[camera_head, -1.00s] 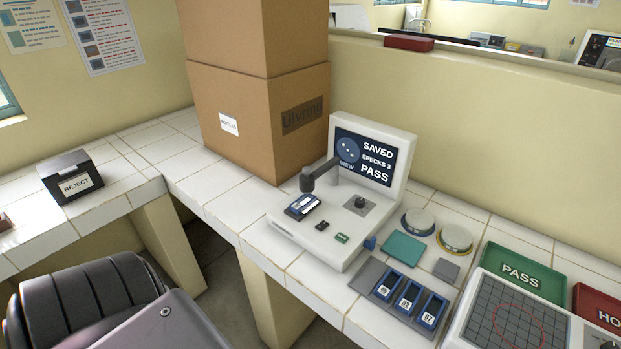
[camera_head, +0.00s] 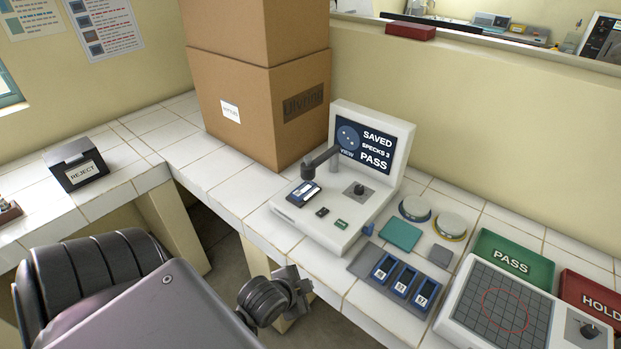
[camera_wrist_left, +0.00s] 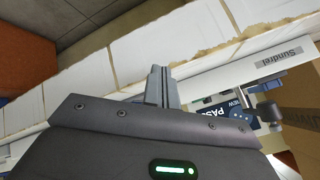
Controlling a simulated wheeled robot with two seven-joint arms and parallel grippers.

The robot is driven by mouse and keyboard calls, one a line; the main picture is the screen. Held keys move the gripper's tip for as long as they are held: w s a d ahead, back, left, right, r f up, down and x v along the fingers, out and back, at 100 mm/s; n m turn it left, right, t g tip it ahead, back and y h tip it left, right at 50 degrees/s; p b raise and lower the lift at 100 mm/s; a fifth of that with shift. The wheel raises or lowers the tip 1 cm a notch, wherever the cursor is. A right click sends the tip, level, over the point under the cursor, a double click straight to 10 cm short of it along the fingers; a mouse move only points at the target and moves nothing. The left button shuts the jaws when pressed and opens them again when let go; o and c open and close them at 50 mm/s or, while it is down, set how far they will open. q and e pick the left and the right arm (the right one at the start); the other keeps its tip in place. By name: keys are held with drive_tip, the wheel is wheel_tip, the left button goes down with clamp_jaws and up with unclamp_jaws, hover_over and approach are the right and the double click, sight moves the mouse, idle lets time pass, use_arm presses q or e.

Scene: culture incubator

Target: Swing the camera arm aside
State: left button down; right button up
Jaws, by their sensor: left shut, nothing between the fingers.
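The camera arm (camera_head: 320,157) is a dark arm on a short grey post, standing on the white viewer (camera_head: 345,238). Its dark head hangs above a blue-edged slide cassette (camera_head: 303,194) on the viewer's front left. The viewer's screen (camera_head: 377,150) reads SAVED, SPECKS 3, PASS. My left gripper (camera_head: 300,284) is low in front of the bench edge, below and apart from the viewer. In the left wrist view its fingers (camera_wrist_left: 160,84) are shut and empty. The camera arm also shows in that view (camera_wrist_left: 268,110), partly cut off by the gripper body. My right gripper is out of view.
Tall cardboard boxes (camera_head: 245,105) stand close behind the viewer on the left. A rack (camera_head: 360,265) with blue-framed cassettes, round dishes, a green PASS tray (camera_head: 512,258) and a red HOLD tray (camera_head: 592,297) lie to the right. A REJECT bin (camera_head: 78,165) is at far left.

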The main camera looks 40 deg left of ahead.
use_arm(q)
drive_tip(key=w+a+r+m+t, duration=0.1)
drive_tip(key=w+a+r+m, duration=0.1)
drive_tip(key=w, duration=0.1)
drive_tip(key=w+a+r+m+t+y, duration=0.1)
drive_tip(key=w+a+r+t, duration=0.1)
drive_tip(key=w+r, duration=0.1)
drive_tip(key=w+a+r+m+t, duration=0.2)
drive_tip(key=w, duration=0.1)
drive_tip(key=shift+a+r+m+y, duration=0.15)
drive_tip(key=shift+m+y, duration=0.15)
drive_tip(key=shift+y, duration=0.1)
drive_tip(key=w+a+r+m+t+y, duration=0.2)
drive_tip(key=w+a+r+m+t, duration=0.1)
drive_tip(key=r, duration=0.4)
drive_tip(key=shift+w+a+m+t, duration=0.2)
drive_tip(key=shift+a+m+t, duration=0.4)
drive_tip(key=shift+a, duration=0.3)
drive_tip(key=shift+w, duration=0.15)
drive_tip(key=w+a+r+p, duration=0.1)
drive_tip(key=w+a+p, duration=0.4)
drive_tip(key=w, duration=0.4)
drive_tip(key=shift+w+a, duration=0.15)
drive_tip(key=shift+a, duration=0.65)
